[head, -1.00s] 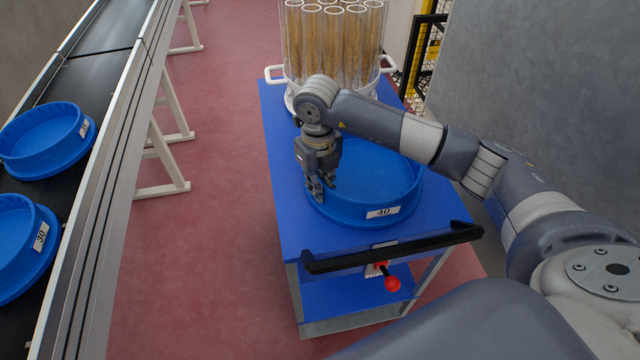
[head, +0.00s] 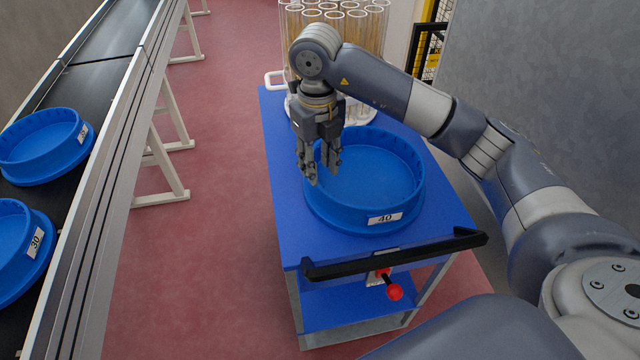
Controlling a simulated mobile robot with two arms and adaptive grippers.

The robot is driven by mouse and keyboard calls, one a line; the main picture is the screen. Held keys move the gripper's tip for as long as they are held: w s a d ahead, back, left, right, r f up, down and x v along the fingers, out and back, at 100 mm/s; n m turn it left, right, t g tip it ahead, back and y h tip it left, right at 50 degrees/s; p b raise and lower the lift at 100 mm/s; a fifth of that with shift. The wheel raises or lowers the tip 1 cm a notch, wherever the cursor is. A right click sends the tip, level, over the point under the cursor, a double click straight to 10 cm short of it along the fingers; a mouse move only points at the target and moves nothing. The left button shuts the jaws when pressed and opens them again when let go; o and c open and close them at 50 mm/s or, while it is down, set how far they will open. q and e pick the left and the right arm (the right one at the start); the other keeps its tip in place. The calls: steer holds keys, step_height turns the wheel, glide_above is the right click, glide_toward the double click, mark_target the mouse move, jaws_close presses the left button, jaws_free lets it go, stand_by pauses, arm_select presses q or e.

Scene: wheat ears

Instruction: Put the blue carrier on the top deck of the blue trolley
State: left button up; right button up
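The blue carrier (head: 375,172), a round open tub labelled 40, sits flat and empty on the top deck (head: 285,215) of the blue trolley, towards its handle end. My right gripper (head: 322,177) is over the carrier's left rim with its fingers pointing down. My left gripper is not in view.
A carrier with clear tubes of wheat ears (head: 345,55) stands at the trolley's far end. The black handle (head: 395,255) crosses the near end. Two blue carriers (head: 45,145), one labelled 30, are on the conveyor (head: 100,75) at left. A grey wall (head: 540,90) stands at right.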

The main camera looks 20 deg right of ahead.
steer(key=shift+r, duration=1.65)
steer(key=shift+r, duration=0.1)
